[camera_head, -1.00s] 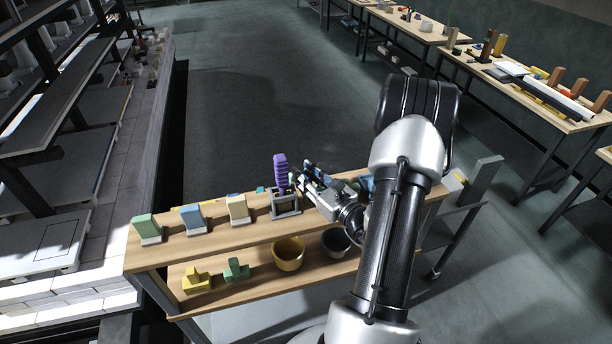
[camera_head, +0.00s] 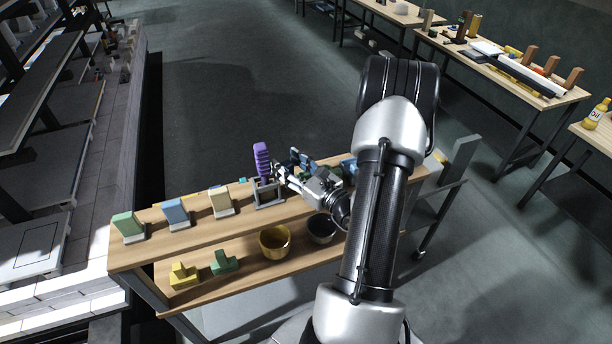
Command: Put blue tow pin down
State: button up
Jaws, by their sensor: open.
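My gripper (camera_head: 285,167) is open above the back part of the wooden bench top, close to the right of a purple ribbed piece (camera_head: 262,160) standing in a grey metal holder (camera_head: 268,193). I cannot tell whether it touches them. A small blue part (camera_head: 348,166) shows behind my gripper and wrist, at the right of the bench. It is partly hidden, and I cannot tell whether it is the blue tow pin. Dark blue also shows near the fingertips, too small to tell apart from the fingers.
Green (camera_head: 128,227), blue (camera_head: 176,214) and cream (camera_head: 221,204) blocks stand left on the upper bench (camera_head: 195,238). The lower shelf (camera_head: 215,285) holds a yellow piece (camera_head: 184,275), a green piece (camera_head: 224,262), a yellow bowl (camera_head: 274,242) and a grey bowl (camera_head: 321,228).

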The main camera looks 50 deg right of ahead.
jog(key=s+a, duration=0.1)
jog(key=s, duration=1)
jog(key=shift+a+b, duration=0.4)
